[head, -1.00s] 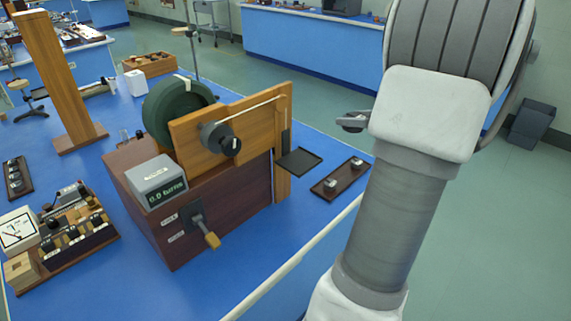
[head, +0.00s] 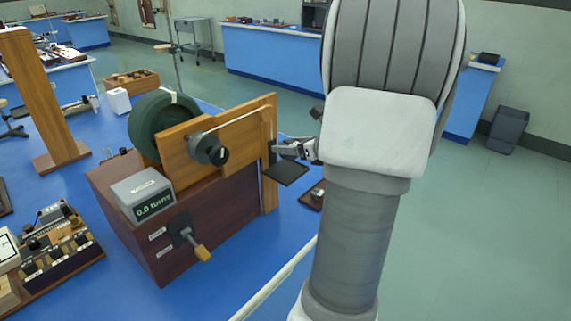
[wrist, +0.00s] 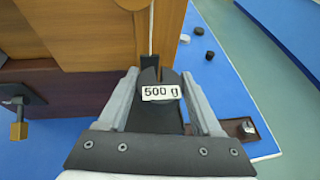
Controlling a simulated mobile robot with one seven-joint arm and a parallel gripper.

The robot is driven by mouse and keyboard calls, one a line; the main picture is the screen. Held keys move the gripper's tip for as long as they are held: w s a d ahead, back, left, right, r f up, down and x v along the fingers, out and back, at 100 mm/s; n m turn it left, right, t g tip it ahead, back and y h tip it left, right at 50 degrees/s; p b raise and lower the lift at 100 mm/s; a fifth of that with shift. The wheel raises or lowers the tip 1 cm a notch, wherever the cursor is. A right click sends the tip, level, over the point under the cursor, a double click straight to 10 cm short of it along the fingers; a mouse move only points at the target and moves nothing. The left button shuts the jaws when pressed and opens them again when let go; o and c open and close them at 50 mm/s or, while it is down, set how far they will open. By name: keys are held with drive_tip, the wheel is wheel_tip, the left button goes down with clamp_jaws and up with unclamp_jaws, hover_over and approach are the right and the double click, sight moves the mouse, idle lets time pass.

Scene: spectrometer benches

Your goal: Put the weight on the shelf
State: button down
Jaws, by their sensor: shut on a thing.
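The weight (wrist: 160,77) is a dark slotted disc labelled "500 g", held between the fingertips of my gripper (wrist: 160,80) in the wrist view. My gripper also shows in the head view (head: 285,149), beside the wooden post and just above the shelf (head: 286,173). The shelf is a small flat black plate on the post at the apparatus's right side. In the wrist view a dark surface, seemingly the shelf (wrist: 158,120), lies beneath the weight. Whether the weight touches it, I cannot tell. In the head view the weight is not distinguishable.
A small dark tray (head: 312,197) lies right of the shelf. My arm covers the bench to the right.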

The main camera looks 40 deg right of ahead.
drive_tip(key=shift+w+a+f, duration=0.4)
drive_tip(key=shift+w, duration=0.05)
drive_tip(key=shift+f+b, duration=0.5)
drive_tip(key=shift+f, duration=1.35)
drive_tip(key=shift+f, duration=0.15)
drive_tip(key=shift+c, duration=0.3)
unclamp_jaws()
drive_tip(key=shift+f, duration=0.1)
